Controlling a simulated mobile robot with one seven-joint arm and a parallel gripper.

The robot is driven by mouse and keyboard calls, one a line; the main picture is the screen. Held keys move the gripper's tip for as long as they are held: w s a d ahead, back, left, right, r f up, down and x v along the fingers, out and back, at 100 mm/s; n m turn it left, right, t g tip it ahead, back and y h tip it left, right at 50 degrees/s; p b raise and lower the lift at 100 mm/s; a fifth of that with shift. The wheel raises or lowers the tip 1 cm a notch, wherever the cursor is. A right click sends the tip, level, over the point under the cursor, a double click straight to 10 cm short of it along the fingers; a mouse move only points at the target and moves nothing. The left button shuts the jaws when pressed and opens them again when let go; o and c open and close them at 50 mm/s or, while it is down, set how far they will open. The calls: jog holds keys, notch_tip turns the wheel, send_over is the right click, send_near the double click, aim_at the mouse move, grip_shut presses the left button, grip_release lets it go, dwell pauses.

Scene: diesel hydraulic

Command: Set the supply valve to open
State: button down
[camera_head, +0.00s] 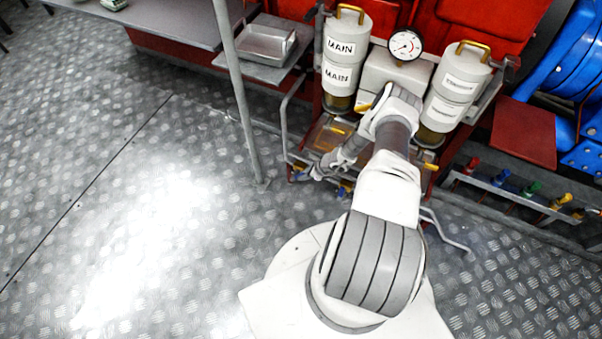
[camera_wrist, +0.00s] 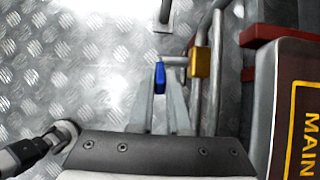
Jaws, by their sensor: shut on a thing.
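In the wrist view, a blue valve handle (camera_wrist: 160,77) sits between the tips of the two grey fingers of my gripper (camera_wrist: 160,92), and the fingers are shut on it. Beside it, to the right, a yellow block (camera_wrist: 201,62) sits on grey pipework. In the head view, my gripper (camera_head: 308,173) is low at the left front of the red-framed unit, and my arm hides part of the unit. No label naming the supply valve can be read, and whether its position is open cannot be told.
Two canisters stand on the unit, the left one (camera_head: 341,60) marked MAIN, with a pressure gauge (camera_head: 405,45) between them. A thin grey post (camera_head: 238,95) rises left of my gripper. A shelf with a metal tray (camera_head: 267,43) is behind it. The floor at left is clear.

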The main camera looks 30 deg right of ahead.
jog(key=shift+s+d+f, duration=0.2)
jog(key=shift+s+d, duration=0.15)
jog(key=shift+d, duration=0.05)
jog(key=c, duration=1.1)
grip_release()
jog(key=shift+t, duration=0.3)
jog(key=shift+o, duration=1.1)
jog(key=shift+a, duration=0.15)
jog(key=p+v, duration=0.6)
jog(key=v, duration=1.1)
jog(key=shift+d+p, duration=0.3)
jog(key=shift+d, duration=0.1)
jog(key=shift+r, duration=0.15)
